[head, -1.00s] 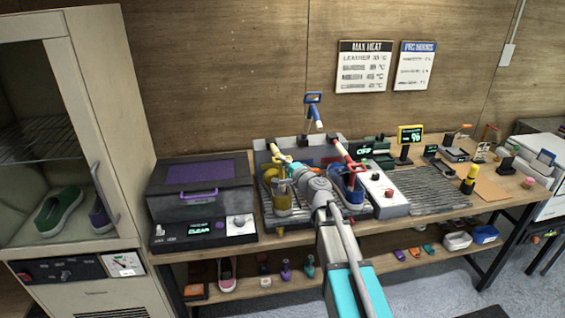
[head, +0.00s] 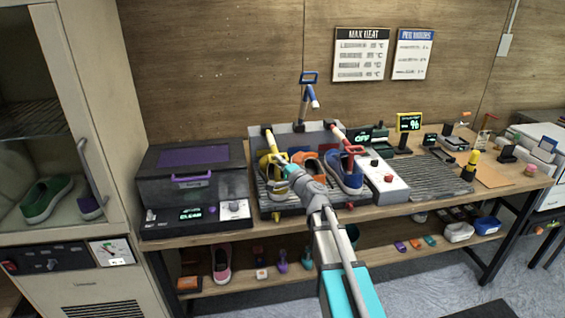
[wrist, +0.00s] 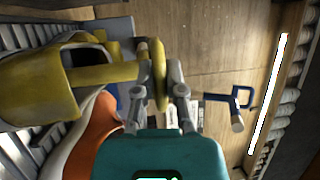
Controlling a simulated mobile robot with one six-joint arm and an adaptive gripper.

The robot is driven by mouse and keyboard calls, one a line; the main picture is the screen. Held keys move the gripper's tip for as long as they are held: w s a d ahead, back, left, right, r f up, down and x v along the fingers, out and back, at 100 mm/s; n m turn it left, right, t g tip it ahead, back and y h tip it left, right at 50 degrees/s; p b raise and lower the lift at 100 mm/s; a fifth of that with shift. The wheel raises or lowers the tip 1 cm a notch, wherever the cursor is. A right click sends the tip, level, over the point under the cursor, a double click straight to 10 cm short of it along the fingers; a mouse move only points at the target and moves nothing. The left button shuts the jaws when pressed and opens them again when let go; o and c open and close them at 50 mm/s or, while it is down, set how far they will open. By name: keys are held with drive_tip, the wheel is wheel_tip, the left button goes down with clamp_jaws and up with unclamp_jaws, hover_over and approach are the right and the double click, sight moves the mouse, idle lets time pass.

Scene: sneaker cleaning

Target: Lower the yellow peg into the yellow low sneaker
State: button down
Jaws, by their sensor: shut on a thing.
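The yellow peg (wrist: 105,74) has a round yellow handle, and my gripper (wrist: 163,95) is shut on that handle. In the wrist view the peg's shaft runs left from the handle to the open top of the yellow low sneaker (wrist: 30,90). I cannot tell how deep its tip sits. In the head view the yellow sneaker (head: 277,189) stands at the left of the rack, with my gripper (head: 284,170) at its right.
The orange sneaker (head: 308,164) stands close to the right of the yellow one, and the blue sneaker (head: 347,183) beyond it. A red-handled arm (head: 341,136) and a raised blue-handled arm (head: 313,96) are on the rack. A dark box machine (head: 190,184) stands left.

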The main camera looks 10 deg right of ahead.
drive_tip(key=shift+s+f, duration=0.2)
drive_tip(key=shift+s, duration=0.1)
drive_tip(key=c, duration=1.1)
unclamp_jaws()
drive_tip(key=shift+o, duration=0.6)
drive_tip(key=shift+w+f, duration=0.1)
drive_tip(key=shift+w, duration=0.1)
